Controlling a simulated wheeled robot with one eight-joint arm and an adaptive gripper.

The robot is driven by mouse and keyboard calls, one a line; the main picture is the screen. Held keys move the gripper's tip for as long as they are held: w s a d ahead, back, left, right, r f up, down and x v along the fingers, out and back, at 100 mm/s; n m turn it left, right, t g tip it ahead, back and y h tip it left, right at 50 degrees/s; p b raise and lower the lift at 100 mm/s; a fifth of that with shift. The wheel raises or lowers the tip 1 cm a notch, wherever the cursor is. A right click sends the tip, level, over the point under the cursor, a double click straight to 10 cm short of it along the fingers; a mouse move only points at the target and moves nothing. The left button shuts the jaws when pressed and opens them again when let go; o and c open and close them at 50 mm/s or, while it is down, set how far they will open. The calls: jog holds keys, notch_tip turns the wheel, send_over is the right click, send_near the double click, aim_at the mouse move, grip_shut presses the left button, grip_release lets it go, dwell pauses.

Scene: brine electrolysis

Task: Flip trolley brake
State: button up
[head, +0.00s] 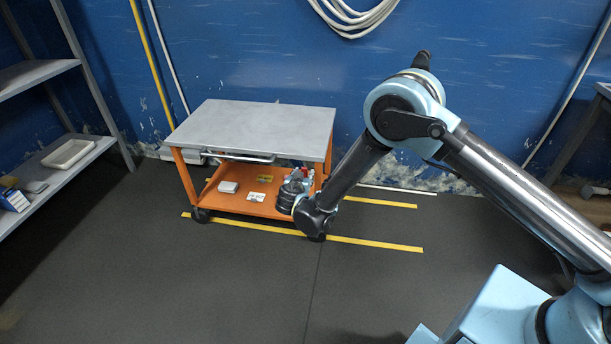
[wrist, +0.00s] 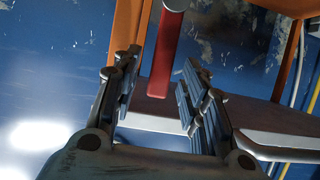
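The trolley (head: 258,125) has a grey top, orange legs and an orange lower shelf, and stands near the blue wall. In the wrist view, a red lever (wrist: 164,60) with a grey rounded end, likely the brake, lies between the fingers of my gripper (wrist: 160,62). The fingers are open, with gaps visible on both sides of the lever. An orange trolley post (wrist: 127,25) is just beyond the left finger. In the head view, my arm reaches down to the trolley's right end and largely hides the gripper; the lever is not clear there.
Small items, including a white box (head: 228,187), lie on the trolley's lower shelf. Yellow floor strips (head: 375,243) run beneath the trolley. A grey shelf rack (head: 70,160) with a white tray (head: 68,153) stands at left. The floor in front is clear.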

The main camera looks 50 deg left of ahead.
jog(key=v, duration=0.4)
jog(key=shift+s+d+r, duration=0.15)
jog(key=shift+s+d, duration=0.1)
jog(key=shift+d, duration=0.05)
